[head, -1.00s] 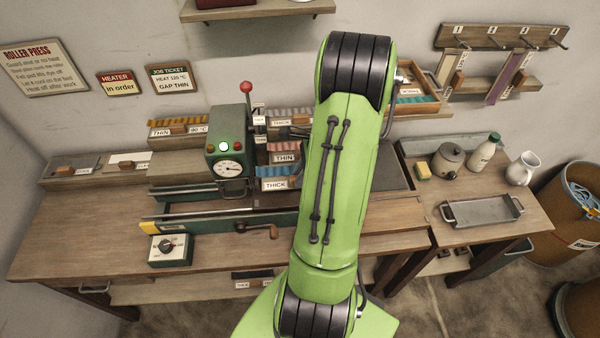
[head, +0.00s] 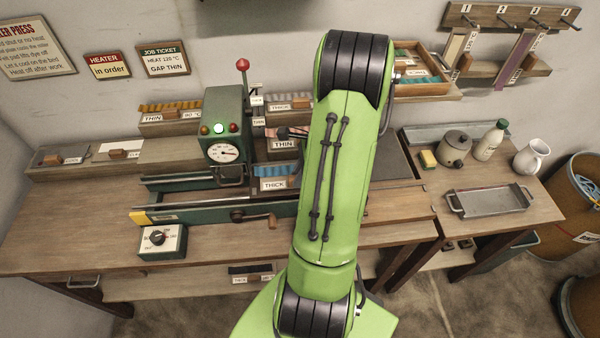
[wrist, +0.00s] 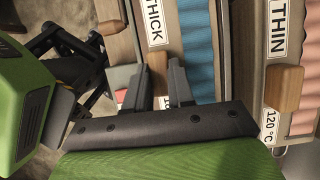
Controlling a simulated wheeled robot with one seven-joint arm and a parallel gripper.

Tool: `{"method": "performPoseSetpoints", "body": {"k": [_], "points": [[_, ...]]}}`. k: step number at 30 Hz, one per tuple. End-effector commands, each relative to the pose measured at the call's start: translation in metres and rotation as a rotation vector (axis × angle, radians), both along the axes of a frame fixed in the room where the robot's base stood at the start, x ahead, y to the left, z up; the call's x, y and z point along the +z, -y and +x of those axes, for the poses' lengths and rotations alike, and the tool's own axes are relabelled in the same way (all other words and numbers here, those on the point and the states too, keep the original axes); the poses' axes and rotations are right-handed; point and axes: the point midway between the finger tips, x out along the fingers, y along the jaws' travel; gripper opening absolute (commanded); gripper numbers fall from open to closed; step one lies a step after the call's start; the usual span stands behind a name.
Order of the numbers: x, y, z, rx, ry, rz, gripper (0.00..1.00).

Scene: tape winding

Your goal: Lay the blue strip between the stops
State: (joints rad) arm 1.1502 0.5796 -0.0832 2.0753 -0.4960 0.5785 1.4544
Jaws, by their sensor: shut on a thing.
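The blue strip (wrist: 196,45) also shows in the wrist view, beside the THICK label. In the head view my arm hides the gripper and the right part of the holder. I cannot make out the stops.
A pink strip in a THIN 120 °C holder (wrist: 306,60) stands close on the right in the wrist view. The green press (head: 225,130) with a red-knobbed lever is left of my arm. A crank (head: 262,218) and control box (head: 162,241) are in front.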

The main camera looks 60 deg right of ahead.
Motion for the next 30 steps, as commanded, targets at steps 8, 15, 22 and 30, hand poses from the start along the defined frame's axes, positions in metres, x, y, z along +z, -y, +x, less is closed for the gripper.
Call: {"method": "performPoseSetpoints", "body": {"k": [8,15,22,30], "points": [[-0.003,0.0,0.0,0.0,0.0,0.0,0.24],[-0.002,0.0,0.0,0.0,0.0,0.0,0.53],[-0.001,0.0,0.0,0.0,0.001,-0.001,0.53],[0.053,0.016,-0.016,-0.003,0.002,-0.007,0.53]]}}
